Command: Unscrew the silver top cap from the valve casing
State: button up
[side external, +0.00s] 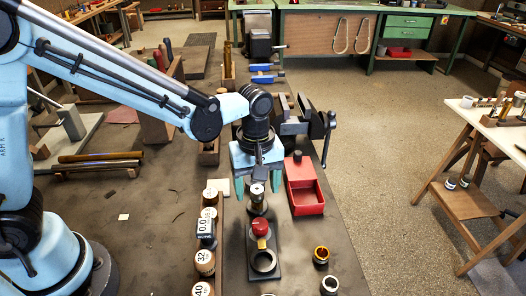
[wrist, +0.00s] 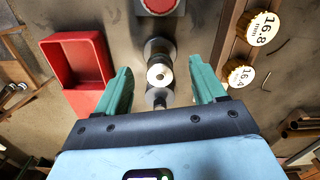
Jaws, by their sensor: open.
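My gripper (side external: 252,182) points down over the bench. Its two green fingers are spread wide in the wrist view (wrist: 163,80). The silver top cap (wrist: 160,75) shows as a round, bright disc with a small dark centre, between the fingers with a gap on each side. In the side external view the silver cap (side external: 257,189) is below my gripper's body, on top of a dark upright cylinder that looks like the valve casing (side external: 258,207). Whether the fingertips are level with the cap is hard to tell. Nothing is held.
A black fixture (side external: 277,271) with a red knob (side external: 260,228) and a metal ring stands in front of the casing. An open red box (side external: 306,198) is to the right, a rack of numbered round gauges (side external: 204,262) to the left. A vise (side external: 318,126) stands behind.

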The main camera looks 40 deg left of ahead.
jog(key=m, duration=1.4)
dwell(0.4)
grip_shut()
jog(key=n, duration=0.3)
jog(key=shift+n, duration=0.4)
